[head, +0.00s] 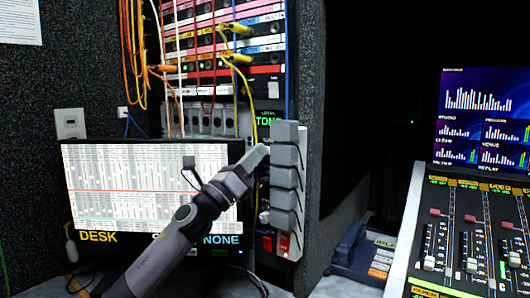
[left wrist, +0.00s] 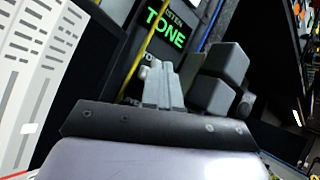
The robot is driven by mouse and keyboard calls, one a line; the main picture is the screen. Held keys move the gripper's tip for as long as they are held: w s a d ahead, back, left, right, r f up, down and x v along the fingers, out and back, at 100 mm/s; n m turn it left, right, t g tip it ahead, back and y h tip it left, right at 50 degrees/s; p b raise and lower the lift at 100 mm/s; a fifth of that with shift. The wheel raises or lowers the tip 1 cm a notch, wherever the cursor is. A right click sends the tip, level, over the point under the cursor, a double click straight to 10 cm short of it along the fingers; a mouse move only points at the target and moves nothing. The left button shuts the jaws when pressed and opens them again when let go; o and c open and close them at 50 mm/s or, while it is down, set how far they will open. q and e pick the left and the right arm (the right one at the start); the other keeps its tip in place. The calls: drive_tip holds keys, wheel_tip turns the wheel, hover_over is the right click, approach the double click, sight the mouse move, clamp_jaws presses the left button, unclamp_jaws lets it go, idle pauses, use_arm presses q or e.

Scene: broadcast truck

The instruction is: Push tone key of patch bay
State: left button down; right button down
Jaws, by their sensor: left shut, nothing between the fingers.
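The patch bay (head: 222,55) stands at the back, strung with coloured cables. Below it a small screen reads TONE in green (head: 268,119); this screen also fills the upper middle of the left wrist view (left wrist: 165,26).
A monitor (head: 105,180) marked DESK stands behind my left arm. A yellow cable (head: 252,90) hangs close to the gripper. Red switches (head: 283,243) sit below the grey blocks. A mixing console (head: 460,235) and a screen (head: 485,115) are at the right.

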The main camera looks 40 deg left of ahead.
use_arm(q)
drive_tip(key=shift+w, duration=0.2)
idle(0.4)
drive_tip(key=shift+w, duration=0.25)
drive_tip(key=shift+s, duration=0.4)
idle(0.3)
drive_tip(key=s, duration=0.6)
drive_tip(key=shift+d, duration=0.35)
idle(0.4)
